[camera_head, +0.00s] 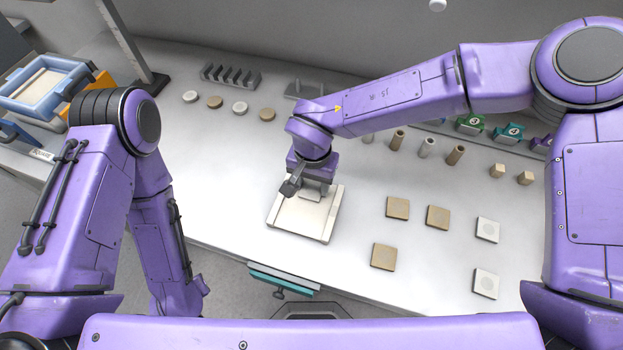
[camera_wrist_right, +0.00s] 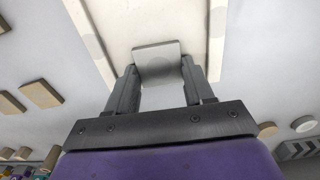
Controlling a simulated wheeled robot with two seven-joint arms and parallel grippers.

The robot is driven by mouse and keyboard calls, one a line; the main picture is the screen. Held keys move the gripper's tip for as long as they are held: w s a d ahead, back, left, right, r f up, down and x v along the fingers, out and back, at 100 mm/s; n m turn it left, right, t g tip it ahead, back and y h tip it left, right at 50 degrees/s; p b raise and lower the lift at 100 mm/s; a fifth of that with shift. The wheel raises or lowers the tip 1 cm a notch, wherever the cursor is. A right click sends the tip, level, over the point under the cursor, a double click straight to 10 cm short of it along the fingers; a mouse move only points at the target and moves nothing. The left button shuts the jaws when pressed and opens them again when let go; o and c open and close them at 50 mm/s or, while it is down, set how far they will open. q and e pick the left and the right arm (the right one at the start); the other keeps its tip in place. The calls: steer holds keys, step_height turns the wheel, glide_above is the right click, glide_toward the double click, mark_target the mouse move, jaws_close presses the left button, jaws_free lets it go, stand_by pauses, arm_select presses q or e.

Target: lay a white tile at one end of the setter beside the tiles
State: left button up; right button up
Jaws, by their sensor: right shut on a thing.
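The setter (camera_head: 289,217) is a pale cream plate with raised side strips, lying near the table's front edge. My right gripper (camera_head: 303,190) is over its far part, pointing down. In the right wrist view the gripper (camera_wrist_right: 158,72) is shut on a small square white tile (camera_wrist_right: 158,60), its fingers on two opposite sides. The tile is over the setter (camera_wrist_right: 130,20); I cannot tell whether it touches. No other tiles show clearly on the setter, and the gripper hides part of it. Two white tiles (camera_head: 487,230) (camera_head: 485,283) lie at the right. My left gripper is not visible.
Several tan tiles (camera_head: 437,217) lie right of the setter. Cylinders (camera_head: 427,147) and small blocks (camera_head: 497,170) stand behind them. Round discs (camera_head: 240,107) and a slotted rack (camera_head: 231,76) are at the back left. A blue-framed tray (camera_head: 42,88) is far left. Table left of the setter is clear.

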steer(key=o, duration=1.1)
step_height(320, 180, up, 10)
steer(key=shift+r+b, duration=0.25)
steer(key=shift+b, duration=0.25)
